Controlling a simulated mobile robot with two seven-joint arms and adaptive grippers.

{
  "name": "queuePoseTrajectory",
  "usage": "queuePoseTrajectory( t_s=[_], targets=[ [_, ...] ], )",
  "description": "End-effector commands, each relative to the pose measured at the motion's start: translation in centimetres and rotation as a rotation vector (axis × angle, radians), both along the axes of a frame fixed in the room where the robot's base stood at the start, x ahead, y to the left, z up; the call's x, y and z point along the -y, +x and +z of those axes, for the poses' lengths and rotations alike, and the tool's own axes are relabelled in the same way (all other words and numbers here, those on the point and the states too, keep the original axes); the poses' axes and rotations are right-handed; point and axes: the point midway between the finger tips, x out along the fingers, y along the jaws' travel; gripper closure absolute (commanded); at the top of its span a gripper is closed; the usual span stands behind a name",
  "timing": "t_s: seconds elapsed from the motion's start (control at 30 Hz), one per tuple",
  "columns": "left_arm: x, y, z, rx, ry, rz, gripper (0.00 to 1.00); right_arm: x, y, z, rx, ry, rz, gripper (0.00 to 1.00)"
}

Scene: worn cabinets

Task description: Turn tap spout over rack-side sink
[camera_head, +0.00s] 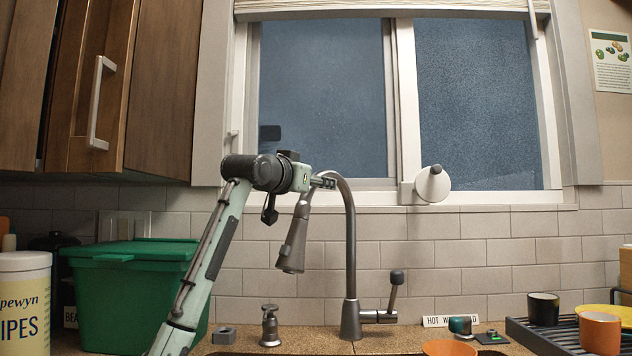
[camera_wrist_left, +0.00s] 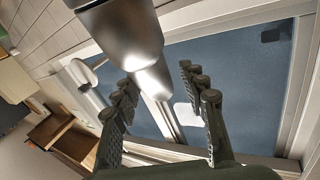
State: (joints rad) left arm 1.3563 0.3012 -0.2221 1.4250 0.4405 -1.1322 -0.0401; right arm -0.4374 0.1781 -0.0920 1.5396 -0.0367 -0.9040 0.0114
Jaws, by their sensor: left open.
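The tap (camera_head: 350,230) is grey metal and rises from the counter behind the sink area. Its neck arches up and to the left, and its spout head (camera_head: 291,243) hangs down left of the tap base (camera_head: 351,318). The lever (camera_head: 396,285) is on the right of the base. My left gripper (camera_head: 322,182) is at the top of the arch, close to the neck. In the left wrist view my open fingers (camera_wrist_left: 156,76) have the shiny metal tap part (camera_wrist_left: 128,35) between or just beyond them; contact is unclear. The sinks are mostly out of frame. My right gripper is not in view.
A green bin (camera_head: 130,295) and a wipes tub (camera_head: 24,305) stand on the left. A soap pump (camera_head: 270,325) is left of the tap. The dark rack (camera_head: 535,338) with mugs (camera_head: 600,333) is at the right. The window (camera_head: 330,100) is behind the tap.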

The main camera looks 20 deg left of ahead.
Motion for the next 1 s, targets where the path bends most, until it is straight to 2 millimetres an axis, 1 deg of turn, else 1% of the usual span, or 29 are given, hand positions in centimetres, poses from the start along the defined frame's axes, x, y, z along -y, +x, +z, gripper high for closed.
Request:
queuePoseTrajectory(
  t_s=[0.1, 0.13, 0.4, 0.47, 1.0],
  targets=[
    [0.01, -0.02, 0.01, 0.001, 0.000, 0.000, 0.57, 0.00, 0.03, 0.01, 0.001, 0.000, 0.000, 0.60],
    [0.01, -0.02, 0.01, 0.001, 0.000, 0.000, 0.60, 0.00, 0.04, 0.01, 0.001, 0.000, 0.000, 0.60],
    [-0.01, -0.04, 0.01, 0.001, 0.000, 0.000, 0.93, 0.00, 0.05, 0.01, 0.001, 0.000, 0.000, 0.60],
    [-0.02, -0.04, 0.01, 0.001, 0.000, 0.000, 1.00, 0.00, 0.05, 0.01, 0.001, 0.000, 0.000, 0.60],
    [0.18, -0.01, 0.03, 0.001, -0.001, 0.009, 1.00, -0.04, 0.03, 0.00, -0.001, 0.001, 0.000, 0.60]
  ],
)
